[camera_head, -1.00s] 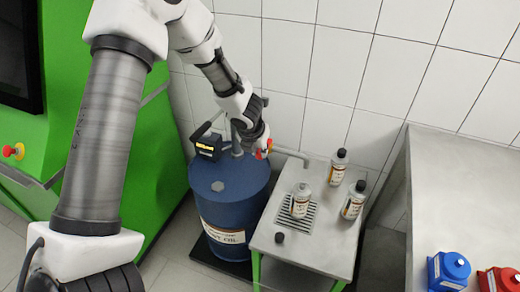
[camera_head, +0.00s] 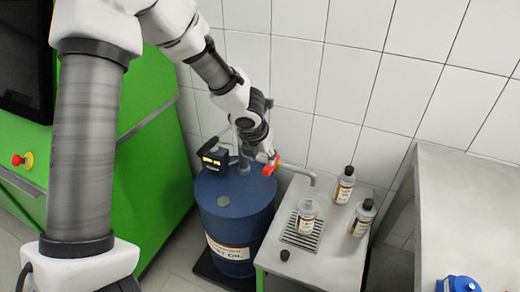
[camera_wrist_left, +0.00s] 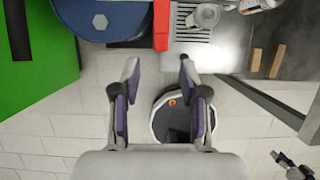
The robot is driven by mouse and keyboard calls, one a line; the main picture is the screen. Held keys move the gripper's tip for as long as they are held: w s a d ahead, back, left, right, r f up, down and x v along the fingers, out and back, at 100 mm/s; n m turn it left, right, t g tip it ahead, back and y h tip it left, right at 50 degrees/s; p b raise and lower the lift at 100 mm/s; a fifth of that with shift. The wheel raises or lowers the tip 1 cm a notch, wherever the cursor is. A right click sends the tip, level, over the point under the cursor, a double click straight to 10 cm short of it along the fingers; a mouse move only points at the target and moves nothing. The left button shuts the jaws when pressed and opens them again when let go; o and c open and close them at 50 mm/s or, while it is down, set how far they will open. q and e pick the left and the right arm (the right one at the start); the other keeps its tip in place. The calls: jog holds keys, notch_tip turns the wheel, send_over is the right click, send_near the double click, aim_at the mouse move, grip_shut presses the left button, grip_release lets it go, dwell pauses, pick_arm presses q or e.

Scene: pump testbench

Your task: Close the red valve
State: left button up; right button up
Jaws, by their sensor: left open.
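The red valve (camera_head: 271,165) is a small red handle on the grey pipe beside the blue barrel (camera_head: 232,210). In the left wrist view its handle (camera_wrist_left: 161,25) shows as a red bar at the top centre, ahead of the fingertips. My left gripper (camera_head: 262,150) is just above and behind the valve in the head view, partly hidden by its own wrist. In the left wrist view its two fingers (camera_wrist_left: 157,76) are spread apart with nothing between them, and the handle lies beyond their tips. My right gripper is not recognisable in any view.
A metal stand (camera_head: 322,264) right of the barrel carries a drain grate and several bottles (camera_head: 307,217). A green cabinet (camera_head: 150,150) is at left, a metal table (camera_head: 460,200) at right, a tiled wall behind.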

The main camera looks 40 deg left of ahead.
pick_arm(q)
jog(key=v, duration=0.5)
